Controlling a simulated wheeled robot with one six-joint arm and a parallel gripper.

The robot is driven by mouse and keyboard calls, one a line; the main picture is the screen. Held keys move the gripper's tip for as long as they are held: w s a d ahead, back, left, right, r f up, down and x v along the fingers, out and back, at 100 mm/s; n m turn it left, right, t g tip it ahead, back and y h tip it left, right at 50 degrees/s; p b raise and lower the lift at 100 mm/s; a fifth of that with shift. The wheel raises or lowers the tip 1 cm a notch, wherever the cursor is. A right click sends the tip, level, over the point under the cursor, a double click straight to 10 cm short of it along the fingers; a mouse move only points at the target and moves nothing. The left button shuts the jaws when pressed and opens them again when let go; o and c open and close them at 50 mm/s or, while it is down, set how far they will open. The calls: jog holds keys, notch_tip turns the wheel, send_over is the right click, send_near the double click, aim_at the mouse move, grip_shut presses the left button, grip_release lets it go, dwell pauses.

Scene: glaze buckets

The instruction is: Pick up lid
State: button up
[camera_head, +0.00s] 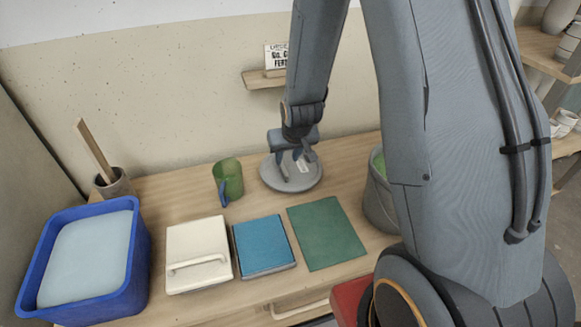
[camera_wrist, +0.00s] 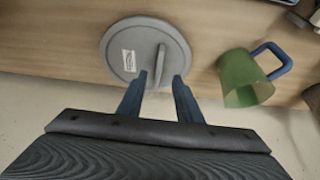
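A round grey lid (camera_head: 291,184) with a raised bar handle and a white label lies flat on the wooden table near the wall. It also shows in the wrist view (camera_wrist: 138,42), with its handle (camera_wrist: 161,58) standing up near the middle. My gripper (camera_head: 294,156) is above the lid, fingers pointing down. In the wrist view my gripper (camera_wrist: 160,77) is open and empty, its two fingers apart. The handle lines up with the gap between them; I cannot tell whether the tips reach down beside it. A grey bucket (camera_head: 378,205) with green content stands to the right, partly behind my arm.
A green mug (camera_head: 229,178) with a blue handle stands just left of the lid. In front lie a white tile with a handle (camera_head: 197,250), a blue tile (camera_head: 263,244) and a green sheet (camera_head: 326,233). A blue tub (camera_head: 137,262) and a brush pot (camera_head: 114,184) stand left.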

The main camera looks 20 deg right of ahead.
aim_at(283, 166)
jog(key=shift+w+f+t, duration=0.2)
jog(key=shift+w+f, duration=0.2)
jog(key=shift+w, duration=0.25)
jog(key=shift+w+f+t, duration=0.2)
jog(key=shift+w+f, duration=0.2)
jog(key=shift+w, duration=0.2)
jog(key=shift+p+x, duration=1.15)
jog(key=shift+x, duration=2.75)
grip_shut()
